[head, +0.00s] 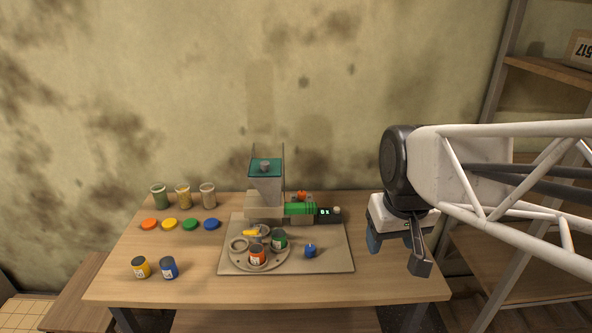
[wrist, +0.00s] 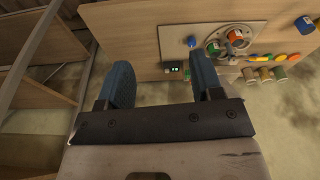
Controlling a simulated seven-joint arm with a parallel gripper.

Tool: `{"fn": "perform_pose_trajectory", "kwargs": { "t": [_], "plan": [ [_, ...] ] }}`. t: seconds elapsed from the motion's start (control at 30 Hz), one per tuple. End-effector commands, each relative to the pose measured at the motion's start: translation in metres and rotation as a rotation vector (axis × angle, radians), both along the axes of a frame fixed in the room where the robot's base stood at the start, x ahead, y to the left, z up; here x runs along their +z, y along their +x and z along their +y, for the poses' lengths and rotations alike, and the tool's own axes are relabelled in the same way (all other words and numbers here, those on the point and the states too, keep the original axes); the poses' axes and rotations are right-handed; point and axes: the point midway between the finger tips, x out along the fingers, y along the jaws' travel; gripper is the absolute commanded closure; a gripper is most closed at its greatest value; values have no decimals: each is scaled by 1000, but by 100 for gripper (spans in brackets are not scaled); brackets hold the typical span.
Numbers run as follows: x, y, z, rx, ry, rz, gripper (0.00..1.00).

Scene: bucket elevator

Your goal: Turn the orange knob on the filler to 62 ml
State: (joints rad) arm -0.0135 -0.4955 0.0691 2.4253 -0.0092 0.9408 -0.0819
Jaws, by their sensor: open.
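The filler (head: 268,188) stands at the back of a light base plate (head: 335,255) on the table. It has a clear hopper with a teal top and a green cylinder (head: 299,209) at its right side. The small orange knob (head: 302,195) shows just above the green cylinder. A dark box with a lit green display (head: 325,212) sits to the right; its digits are too small to read. My gripper (head: 396,254) is open and empty, above the table's right end, to the right of the filler and apart from it. Its fingers show in the wrist view (wrist: 163,82).
A round carousel (head: 240,258) in front of the filler holds an orange-labelled and a green-labelled jar. A blue item (head: 310,250) stands right of it. Filled jars (head: 183,196), coloured lids (head: 190,224) and two jars (head: 155,268) are at left. Shelves (head: 550,75) stand right.

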Motion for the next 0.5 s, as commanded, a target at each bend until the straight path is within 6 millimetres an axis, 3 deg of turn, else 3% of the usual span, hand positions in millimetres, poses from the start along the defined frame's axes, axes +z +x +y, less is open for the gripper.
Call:
{"fn": "perform_pose_trajectory", "kwargs": {
  "t": [0.5],
  "plan": [
    [10, 116, 17, 175, -25, 47, 40]
  ]
}}
